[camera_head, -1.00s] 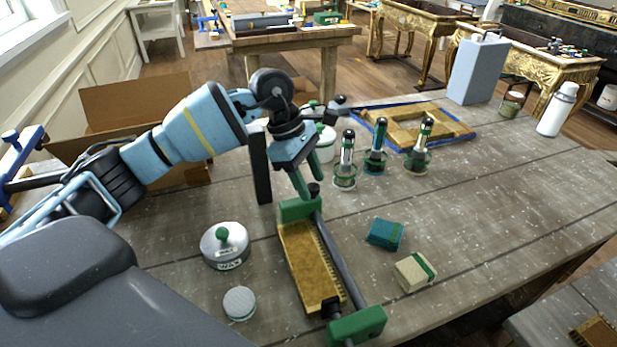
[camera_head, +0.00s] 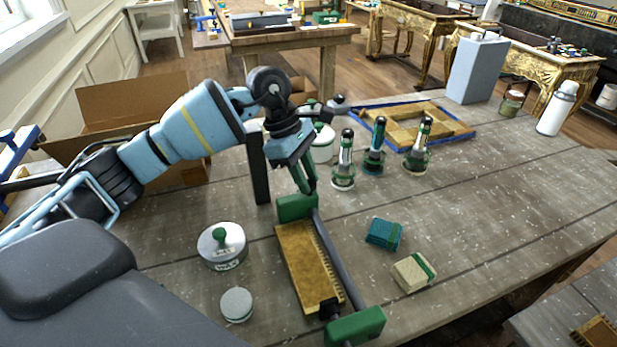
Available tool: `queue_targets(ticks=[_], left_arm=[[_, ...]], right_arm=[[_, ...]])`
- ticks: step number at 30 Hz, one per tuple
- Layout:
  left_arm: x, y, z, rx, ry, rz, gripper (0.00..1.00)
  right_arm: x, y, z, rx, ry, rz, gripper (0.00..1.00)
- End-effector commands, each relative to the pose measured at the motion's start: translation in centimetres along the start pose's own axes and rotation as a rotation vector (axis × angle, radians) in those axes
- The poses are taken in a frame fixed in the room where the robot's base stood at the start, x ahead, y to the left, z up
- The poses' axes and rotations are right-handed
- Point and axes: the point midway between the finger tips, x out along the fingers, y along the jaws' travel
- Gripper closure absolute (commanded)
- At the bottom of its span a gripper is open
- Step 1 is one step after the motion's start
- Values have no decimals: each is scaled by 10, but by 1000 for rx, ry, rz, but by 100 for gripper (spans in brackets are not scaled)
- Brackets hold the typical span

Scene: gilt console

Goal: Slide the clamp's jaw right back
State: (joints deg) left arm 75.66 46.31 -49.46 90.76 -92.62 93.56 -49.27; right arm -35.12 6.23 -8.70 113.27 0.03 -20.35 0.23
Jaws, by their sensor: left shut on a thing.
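The clamp lies on the wooden bench with a dark bar (camera_head: 334,258) running between two green jaws. Its far jaw (camera_head: 297,207) is at the upper end and its near jaw (camera_head: 355,327) at the lower end. A gilt, toothed-edged strip (camera_head: 306,268) lies along the bar between the jaws. My left gripper (camera_head: 308,188) points down at the far jaw. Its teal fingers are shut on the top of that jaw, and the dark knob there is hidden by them. My right gripper is out of view.
A wax tin (camera_head: 222,248) and a small round tin (camera_head: 237,304) stand left of the clamp. A teal block (camera_head: 384,234) and a cream block (camera_head: 412,273) lie to its right. Several green-based tools (camera_head: 343,175) and a gilt frame (camera_head: 415,122) are behind.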

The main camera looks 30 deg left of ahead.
Motion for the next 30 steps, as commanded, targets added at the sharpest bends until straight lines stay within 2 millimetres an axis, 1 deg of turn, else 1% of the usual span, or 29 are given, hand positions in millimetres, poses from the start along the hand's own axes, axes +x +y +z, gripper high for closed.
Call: queue_targets(ticks=[1, 2, 9, 10, 12, 15, 22, 25, 29, 30], left_arm=[[1, 5, -5, -4, -1, -1, 100], [0, 6, -6, -4, 0, -1, 100], [-4, 7, -6, -3, 2, 6, 100], [-4, 7, -6, -3, 2, 6, 71], [-4, 7, -6, -3, 1, 6, 62], [-3, 6, -6, -2, 1, 5, 51], [-3, 6, -5, -1, 0, 2, 51], [-5, 6, -4, -1, 0, 3, 51], [-17, 7, 0, 0, 0, 5, 51], [-23, 7, 3, 0, 0, 6, 51]], right_arm=[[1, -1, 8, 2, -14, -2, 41], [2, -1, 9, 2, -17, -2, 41], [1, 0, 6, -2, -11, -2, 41], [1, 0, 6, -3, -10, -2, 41], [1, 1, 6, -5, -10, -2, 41], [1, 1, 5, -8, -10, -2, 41], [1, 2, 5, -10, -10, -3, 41], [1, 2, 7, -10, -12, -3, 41], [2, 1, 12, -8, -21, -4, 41], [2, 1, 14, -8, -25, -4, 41]])
